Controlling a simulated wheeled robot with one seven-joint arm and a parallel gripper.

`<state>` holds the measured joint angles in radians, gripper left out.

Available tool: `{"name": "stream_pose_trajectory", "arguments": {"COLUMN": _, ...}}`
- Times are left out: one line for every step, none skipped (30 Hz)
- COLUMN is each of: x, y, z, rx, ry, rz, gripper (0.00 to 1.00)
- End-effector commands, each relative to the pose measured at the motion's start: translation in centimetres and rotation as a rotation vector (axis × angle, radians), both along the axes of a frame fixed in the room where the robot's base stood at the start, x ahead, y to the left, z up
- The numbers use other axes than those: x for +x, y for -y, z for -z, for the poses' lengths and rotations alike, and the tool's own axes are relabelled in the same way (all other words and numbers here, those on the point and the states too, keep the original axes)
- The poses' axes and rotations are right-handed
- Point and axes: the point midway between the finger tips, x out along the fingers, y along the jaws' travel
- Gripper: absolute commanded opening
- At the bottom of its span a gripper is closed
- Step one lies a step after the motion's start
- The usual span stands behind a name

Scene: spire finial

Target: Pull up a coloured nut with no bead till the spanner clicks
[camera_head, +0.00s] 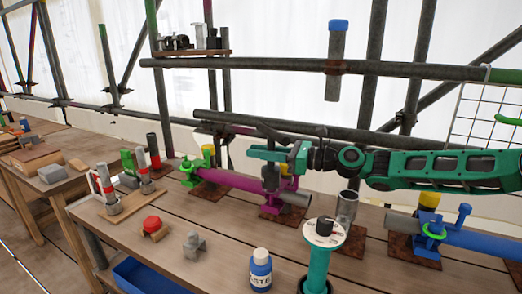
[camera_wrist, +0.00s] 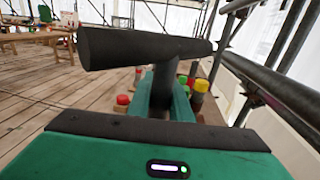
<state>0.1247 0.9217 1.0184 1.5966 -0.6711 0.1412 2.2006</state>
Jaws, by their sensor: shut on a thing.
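My gripper (camera_head: 277,152) is green and shut on a dark T-handled tool, apparently the spanner. In the wrist view the spanner (camera_wrist: 140,48) shows a thick grey crossbar on a stem between the green fingers. In the head view its dark lower part stands over the magenta coupler (camera_head: 284,184); I cannot tell whether it sits on a nut. The magenta coupler is on a magenta tube (camera_head: 232,180). A green coupler (camera_head: 190,172) stands at its left. Beads cannot be made out.
Scaffold tubes (camera_head: 300,64) cross behind my arm. A bottle (camera_head: 261,272), a teal post with a white disc (camera_head: 323,234) and a steel cup (camera_head: 346,206) stand in front.

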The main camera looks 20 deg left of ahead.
Motion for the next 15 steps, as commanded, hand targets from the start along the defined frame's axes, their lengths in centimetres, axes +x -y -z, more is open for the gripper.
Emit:
{"name": "stream_pose_trajectory", "arguments": {"x": 0.0, "y": 0.0, "z": 0.1, "rx": 0.002, "ry": 0.001, "rz": -0.001, "gripper": 0.00}}
{"name": "stream_pose_trajectory", "arguments": {"x": -0.1, "y": -0.1, "z": 0.2, "rx": 0.002, "ry": 0.001, "rz": -0.002, "gripper": 0.00}}
{"name": "stream_pose_trajectory", "arguments": {"x": -0.1, "y": -0.1, "z": 0.4, "rx": 0.002, "ry": 0.001, "rz": -0.002, "gripper": 0.00}}
{"name": "stream_pose_trajectory", "arguments": {"x": -0.1, "y": -0.1, "z": 0.5, "rx": 0.002, "ry": 0.001, "rz": -0.002, "gripper": 0.00}}
{"name": "stream_pose_trajectory", "arguments": {"x": -0.1, "y": -0.1, "z": 0.6, "rx": 0.002, "ry": 0.001, "rz": -0.002, "gripper": 0.00}}
{"name": "stream_pose_trajectory", "arguments": {"x": -0.1, "y": -0.1, "z": 0.8, "rx": 0.002, "ry": 0.001, "rz": -0.002, "gripper": 0.00}}
{"name": "stream_pose_trajectory", "arguments": {"x": -0.1, "y": -0.1, "z": 0.9, "rx": 0.002, "ry": 0.001, "rz": -0.002, "gripper": 0.00}}
{"name": "stream_pose_trajectory", "arguments": {"x": -0.1, "y": -0.1, "z": 1.0, "rx": 0.003, "ry": 0.001, "rz": -0.002, "gripper": 0.00}}
{"name": "stream_pose_trajectory", "arguments": {"x": -0.1, "y": -0.1, "z": 1.2, "rx": 0.003, "ry": 0.000, "rz": -0.002, "gripper": 0.00}}
{"name": "stream_pose_trajectory", "arguments": {"x": -0.1, "y": -0.1, "z": 1.3, "rx": 0.003, "ry": 0.000, "rz": -0.002, "gripper": 0.00}}
{"name": "stream_pose_trajectory", "arguments": {"x": -0.1, "y": -0.1, "z": 1.4, "rx": 0.003, "ry": 0.000, "rz": -0.002, "gripper": 0.00}}
{"name": "stream_pose_trajectory", "arguments": {"x": -0.2, "y": -0.1, "z": 1.4, "rx": 0.002, "ry": 0.001, "rz": 0.010, "gripper": 0.00}}
{"name": "stream_pose_trajectory", "arguments": {"x": -0.2, "y": -0.1, "z": 1.4, "rx": 0.001, "ry": 0.001, "rz": 0.035, "gripper": 0.00}}
{"name": "stream_pose_trajectory", "arguments": {"x": -0.1, "y": -0.1, "z": 1.4, "rx": 0.001, "ry": 0.002, "rz": 0.058, "gripper": 0.00}}
{"name": "stream_pose_trajectory", "arguments": {"x": 0.0, "y": -0.1, "z": 1.5, "rx": 0.000, "ry": 0.002, "rz": 0.088, "gripper": 0.00}}
